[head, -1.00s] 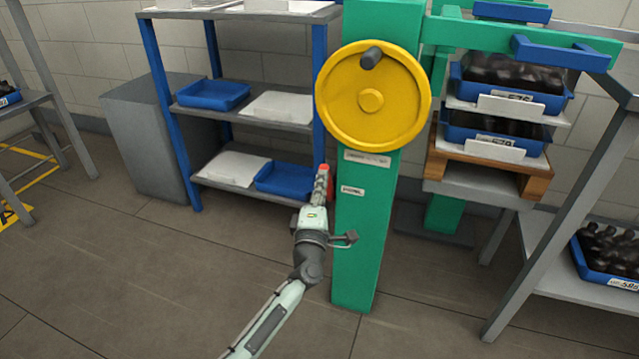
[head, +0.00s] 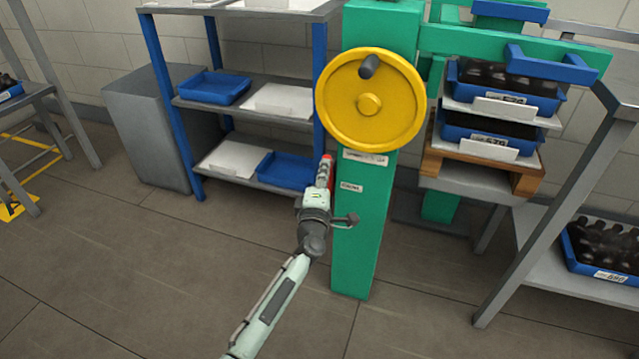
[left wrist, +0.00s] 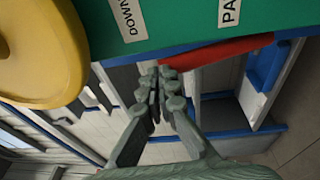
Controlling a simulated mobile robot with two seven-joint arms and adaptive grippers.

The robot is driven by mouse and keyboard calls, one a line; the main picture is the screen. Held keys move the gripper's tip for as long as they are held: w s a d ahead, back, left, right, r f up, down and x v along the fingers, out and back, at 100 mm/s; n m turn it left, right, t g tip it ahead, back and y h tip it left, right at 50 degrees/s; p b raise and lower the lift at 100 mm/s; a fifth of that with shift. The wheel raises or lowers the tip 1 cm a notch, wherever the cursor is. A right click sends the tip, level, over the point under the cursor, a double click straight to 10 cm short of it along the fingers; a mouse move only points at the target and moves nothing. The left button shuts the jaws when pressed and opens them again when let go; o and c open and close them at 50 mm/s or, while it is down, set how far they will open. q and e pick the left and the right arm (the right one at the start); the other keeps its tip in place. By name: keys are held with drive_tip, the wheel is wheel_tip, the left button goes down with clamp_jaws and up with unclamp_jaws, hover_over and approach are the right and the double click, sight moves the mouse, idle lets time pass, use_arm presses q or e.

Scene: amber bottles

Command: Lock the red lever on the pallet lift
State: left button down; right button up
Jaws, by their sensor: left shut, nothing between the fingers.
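The red lever (left wrist: 215,53) juts from the side of the green lift column in the left wrist view. In the head view a bit of the red lever (head: 328,158) shows at the column's left edge, mostly behind my gripper. My left gripper (head: 326,168) is shut and empty at the lever. In the left wrist view the closed fingertips (left wrist: 158,75) are close to the lever's left end; I cannot tell whether they touch it. The pallet lift (head: 358,235) is a green column with a yellow handwheel (head: 345,118) above the lever. My right gripper is not in view.
A blue-framed shelf (head: 268,125) with trays stands behind and left. Blue crates of dark bottles (head: 500,95) sit on a wooden pallet (head: 475,160) at the right. A grey table (head: 560,225) stands front right. The floor at left is open.

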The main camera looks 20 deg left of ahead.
sight(329, 158)
use_arm(q)
drive_tip(key=shift+w+r, duration=0.35)
drive_tip(key=shift+w, duration=0.55)
drive_tip(key=shift+w+r, duration=0.35)
drive_tip(key=shift+w, duration=0.5)
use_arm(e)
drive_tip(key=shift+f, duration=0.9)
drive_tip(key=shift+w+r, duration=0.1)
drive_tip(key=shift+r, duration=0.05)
use_arm(q)
drive_tip(key=shift+s+d, duration=0.1)
drive_tip(key=shift+s, duration=0.1)
drive_tip(key=s+d, duration=0.1)
drive_tip(key=s, duration=0.6)
drive_tip(key=shift+s+d+f, duration=0.2)
drive_tip(key=shift+s+f, duration=0.1)
drive_tip(key=shift+f, duration=0.05)
